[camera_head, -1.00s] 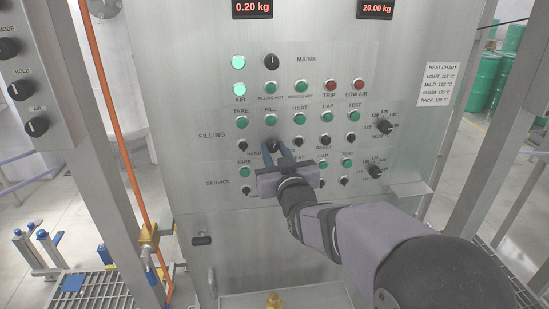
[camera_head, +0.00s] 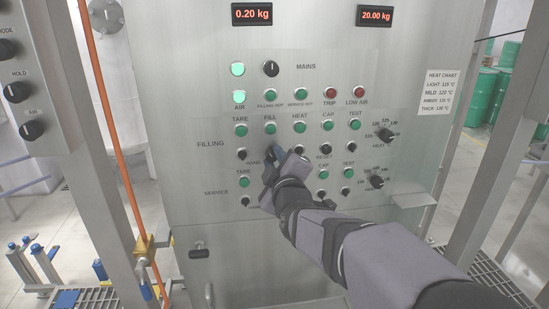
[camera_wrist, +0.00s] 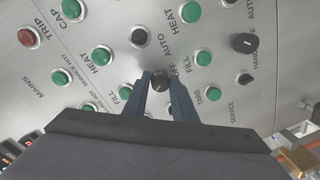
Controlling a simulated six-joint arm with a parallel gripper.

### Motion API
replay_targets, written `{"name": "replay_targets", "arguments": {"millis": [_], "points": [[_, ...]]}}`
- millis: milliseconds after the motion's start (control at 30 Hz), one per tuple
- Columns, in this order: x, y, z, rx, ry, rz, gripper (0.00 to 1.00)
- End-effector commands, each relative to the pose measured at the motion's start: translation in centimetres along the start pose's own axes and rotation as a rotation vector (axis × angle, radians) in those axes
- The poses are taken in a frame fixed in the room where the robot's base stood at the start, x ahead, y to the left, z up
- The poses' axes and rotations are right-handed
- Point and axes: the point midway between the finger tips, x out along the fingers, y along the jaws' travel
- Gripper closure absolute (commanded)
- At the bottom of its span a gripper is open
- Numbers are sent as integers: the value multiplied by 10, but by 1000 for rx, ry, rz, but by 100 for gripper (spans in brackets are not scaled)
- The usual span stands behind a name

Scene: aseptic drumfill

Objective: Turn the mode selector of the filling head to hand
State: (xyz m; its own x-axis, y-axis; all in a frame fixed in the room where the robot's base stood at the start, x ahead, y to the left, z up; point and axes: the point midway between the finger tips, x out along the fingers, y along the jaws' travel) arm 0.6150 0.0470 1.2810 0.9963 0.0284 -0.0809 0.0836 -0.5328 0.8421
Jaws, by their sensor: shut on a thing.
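The filling control panel (camera_head: 300,65) is a steel face with rows of green lamps and black selector knobs. My gripper (camera_head: 273,152) is at the FILLING row, below the green lamp (camera_head: 270,128) labelled FILL. In the wrist view my two blue fingers (camera_wrist: 162,82) are shut on a black selector knob (camera_wrist: 160,78), one on each side. OFF and AUTO lettering shows beside it. In the head view the gripper hides this knob. HAND lettering is partly visible left of the gripper. The knob's pointer direction cannot be read. The panel lettering appears strongly rotated in the wrist view.
A neighbouring black knob (camera_head: 241,154) lies left of my gripper, and another (camera_head: 326,150) to its right. My forearm covers part of the SERVICE row. An orange hose (camera_head: 105,125) runs down at the left. Side knobs (camera_head: 22,90) stand further left.

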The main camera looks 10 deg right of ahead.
Motion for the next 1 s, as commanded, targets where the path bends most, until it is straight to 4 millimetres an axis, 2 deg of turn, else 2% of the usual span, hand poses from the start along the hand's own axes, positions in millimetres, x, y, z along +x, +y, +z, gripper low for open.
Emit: {"name": "replay_targets", "arguments": {"millis": [200,500,1000], "points": [[0,2,-2,-200,-18,1,98],[0,2,-2,-412,-35,6,98],[0,0,-1,-527,-44,10,98]]}}
